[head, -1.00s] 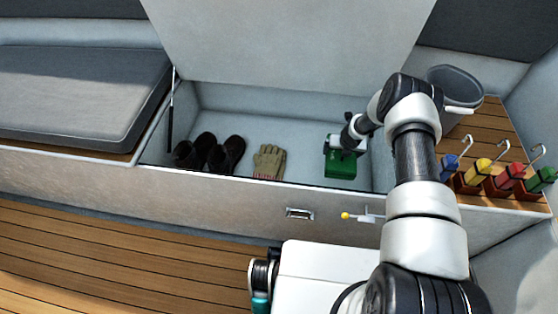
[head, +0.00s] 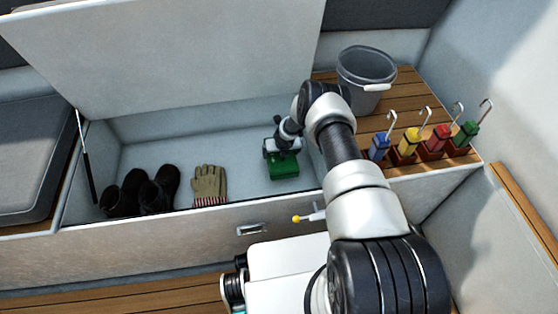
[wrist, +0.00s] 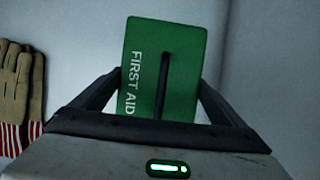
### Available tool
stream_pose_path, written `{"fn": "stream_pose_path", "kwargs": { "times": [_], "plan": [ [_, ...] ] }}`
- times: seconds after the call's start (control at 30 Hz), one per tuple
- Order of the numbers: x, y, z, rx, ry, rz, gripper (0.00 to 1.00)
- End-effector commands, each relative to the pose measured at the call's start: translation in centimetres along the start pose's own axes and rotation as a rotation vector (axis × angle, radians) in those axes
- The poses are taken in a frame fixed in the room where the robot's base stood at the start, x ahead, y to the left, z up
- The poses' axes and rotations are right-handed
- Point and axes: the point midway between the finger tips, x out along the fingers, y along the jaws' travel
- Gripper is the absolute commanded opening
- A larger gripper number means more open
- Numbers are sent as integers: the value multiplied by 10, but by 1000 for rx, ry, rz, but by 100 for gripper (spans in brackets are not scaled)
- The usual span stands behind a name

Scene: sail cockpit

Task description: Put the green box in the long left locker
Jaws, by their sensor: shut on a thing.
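The green box (head: 284,167) is inside the open locker (head: 240,133), toward its right end. In the wrist view the green box (wrist: 165,70) shows white "FIRST AID" lettering and a dark handle. My gripper (head: 282,150) reaches down into the locker from the right and is shut on the box. In the wrist view the gripper's fingers (wrist: 160,100) flank the box. I cannot tell whether the box's underside touches the locker floor.
Dark boots (head: 140,192) and tan gloves (head: 209,184) lie in the locker left of the box. The raised lid (head: 170,50) is held by a strut (head: 84,155). A grey bucket (head: 364,78) and several coloured hooked blocks (head: 409,145) stand on the slatted top at right.

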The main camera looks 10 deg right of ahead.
Motion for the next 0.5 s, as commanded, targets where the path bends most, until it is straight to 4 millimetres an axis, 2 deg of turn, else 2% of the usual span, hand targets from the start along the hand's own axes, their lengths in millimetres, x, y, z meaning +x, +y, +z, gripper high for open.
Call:
{"fn": "stream_pose_path", "kwargs": {
  "times": [0.3, 0.5],
  "plan": [
    [33, -1, -13, 4, -3, 1, 45],
    [34, -1, -12, 2, -4, 0, 45]
  ]
}}
